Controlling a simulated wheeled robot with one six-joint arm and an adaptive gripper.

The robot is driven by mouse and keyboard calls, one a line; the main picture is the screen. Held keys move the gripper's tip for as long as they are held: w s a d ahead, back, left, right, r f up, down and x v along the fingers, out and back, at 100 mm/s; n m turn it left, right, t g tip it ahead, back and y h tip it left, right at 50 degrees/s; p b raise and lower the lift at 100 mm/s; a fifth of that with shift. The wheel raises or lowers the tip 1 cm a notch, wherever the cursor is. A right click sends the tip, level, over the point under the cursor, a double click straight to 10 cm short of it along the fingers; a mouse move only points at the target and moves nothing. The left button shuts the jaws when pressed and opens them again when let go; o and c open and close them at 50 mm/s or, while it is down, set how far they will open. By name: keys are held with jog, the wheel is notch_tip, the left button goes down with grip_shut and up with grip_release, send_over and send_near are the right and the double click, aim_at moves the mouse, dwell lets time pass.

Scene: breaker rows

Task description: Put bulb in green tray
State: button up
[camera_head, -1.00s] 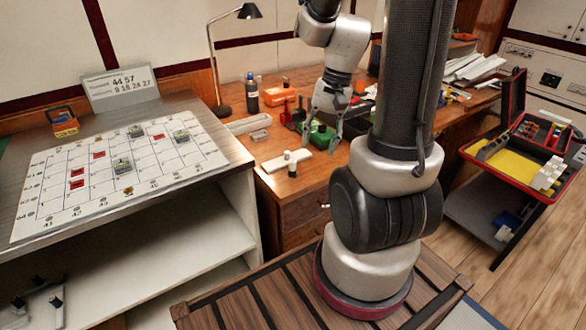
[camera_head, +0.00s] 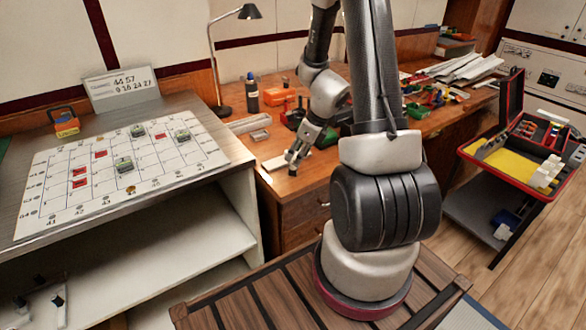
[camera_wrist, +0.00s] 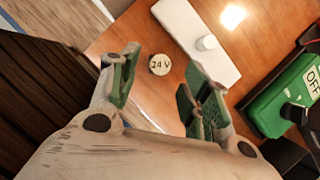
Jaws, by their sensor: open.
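My gripper (camera_wrist: 160,68) is open, its green-padded fingers apart on either side of a small round-topped piece marked with a number and "V" (camera_wrist: 160,64). In the head view my gripper (camera_head: 292,158) is low over the near left corner of the wooden desk. I cannot tell whether the round piece is the bulb. A white plate (camera_wrist: 188,28) with a small white knob (camera_wrist: 207,43) lies just beyond it. No plain green tray is clear; small green items (camera_head: 437,97) sit farther right on the desk, too small to tell.
A green box marked OFF (camera_wrist: 275,101) with a black knob stands to the right of my gripper. A bottle (camera_head: 252,94), lamp (camera_head: 249,12) and orange box (camera_head: 278,97) are behind. An open red case (camera_head: 520,150) is at right.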

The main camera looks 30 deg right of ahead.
aim_at(293, 159)
jog(key=x, duration=0.4)
jog(key=shift+w+a+f, duration=0.1)
jog(key=shift+w+f, duration=0.1)
jog(key=shift+f, duration=0.15)
jog(key=shift+c, duration=0.4)
jog(key=c, duration=1)
jog(key=shift+o, duration=0.2)
jog(key=shift+r, duration=0.1)
